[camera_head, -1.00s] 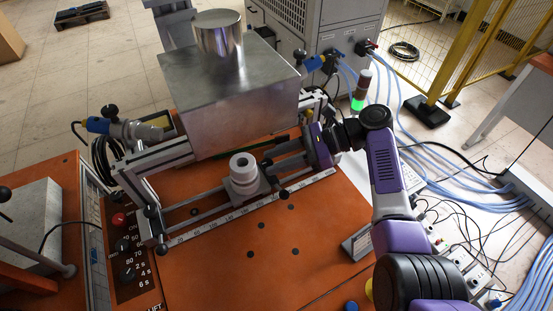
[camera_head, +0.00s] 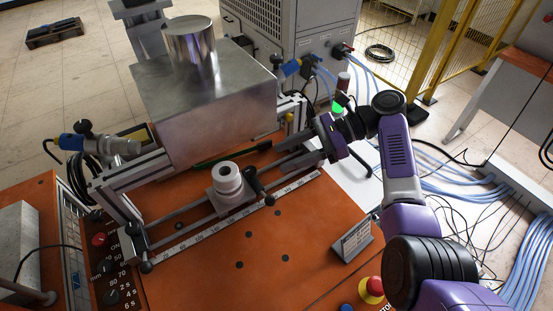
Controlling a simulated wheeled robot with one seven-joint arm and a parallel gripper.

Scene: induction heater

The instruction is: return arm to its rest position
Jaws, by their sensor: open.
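My purple and black arm reaches up from the bottom right and bends toward the machine. My gripper (camera_head: 301,156) is at the right end of the machine's rails, pointing left. It is open, with nothing visible in it; its fingertips are small and hard to tell from the grey rails behind.
The orange machine top (camera_head: 300,250) carries a large metal box (camera_head: 205,105) with a metal cylinder (camera_head: 190,42). A small sign (camera_head: 354,241) and a red emergency button (camera_head: 371,287) stand near the arm. Blue cables (camera_head: 465,180) cover the floor at right.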

